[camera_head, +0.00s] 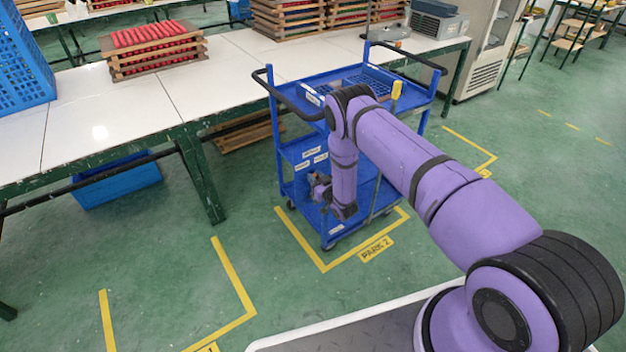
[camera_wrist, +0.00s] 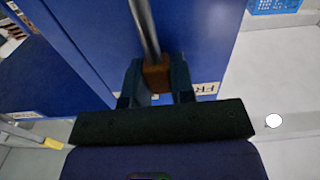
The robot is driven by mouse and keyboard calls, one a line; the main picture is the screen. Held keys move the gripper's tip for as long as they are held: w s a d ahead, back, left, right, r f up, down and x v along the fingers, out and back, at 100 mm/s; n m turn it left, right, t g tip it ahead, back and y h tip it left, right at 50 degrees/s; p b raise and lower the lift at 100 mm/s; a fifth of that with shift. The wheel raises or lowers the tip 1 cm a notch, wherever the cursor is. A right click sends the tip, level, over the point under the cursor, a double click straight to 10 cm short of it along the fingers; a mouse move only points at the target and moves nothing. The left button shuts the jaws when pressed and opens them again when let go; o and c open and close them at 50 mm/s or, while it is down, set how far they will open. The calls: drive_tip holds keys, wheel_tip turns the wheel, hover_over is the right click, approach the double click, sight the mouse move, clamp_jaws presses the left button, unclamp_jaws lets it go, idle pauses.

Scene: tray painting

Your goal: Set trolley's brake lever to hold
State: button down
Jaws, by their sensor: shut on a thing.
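The blue trolley (camera_head: 336,75) stands inside the yellow floor marking labelled PARK 2. In the wrist view, a grey metal rod (camera_wrist: 144,28) ends in an orange-brown grip (camera_wrist: 157,76), which looks like the brake lever. My gripper (camera_wrist: 156,84) is shut on this grip, one dark finger on each side. A white label (camera_wrist: 206,88) beginning "FR" is partly visible just right of the fingers. In the head view my gripper (camera_head: 319,187) is low at the trolley's left side; my arm hides part of the trolley, and the lever cannot be made out there.
A long white worktable (camera_head: 225,75) runs behind and left of the trolley. A red-filled rack (camera_head: 155,50) and a blue crate (camera_head: 22,60) stand on it. A blue bin (camera_head: 117,182) is under the table. The green floor in front of the trolley is clear.

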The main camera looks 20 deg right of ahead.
sight(325, 171)
drive_tip(key=shift+w+d+f+m, duration=0.25)
drive_tip(key=shift+w+d+m, duration=0.05)
drive_tip(key=shift+d+m, duration=0.75)
drive_tip(key=shift+w+d+f+m, duration=0.3)
drive_tip(key=shift+w+d+m, duration=0.05)
drive_tip(key=shift+d+m, duration=0.7)
drive_tip(key=shift+w+d+f+m, duration=0.3)
drive_tip(key=shift+d+m, duration=0.6)
drive_tip(key=shift+m, duration=0.2)
drive_tip(key=c, duration=1)
unclamp_jaws()
drive_tip(key=shift+o, duration=0.2)
drive_tip(key=v, duration=1)
drive_tip(key=shift+s+d, duration=0.15)
drive_tip(key=shift+s, duration=0.25)
drive_tip(key=shift+r, duration=0.1)
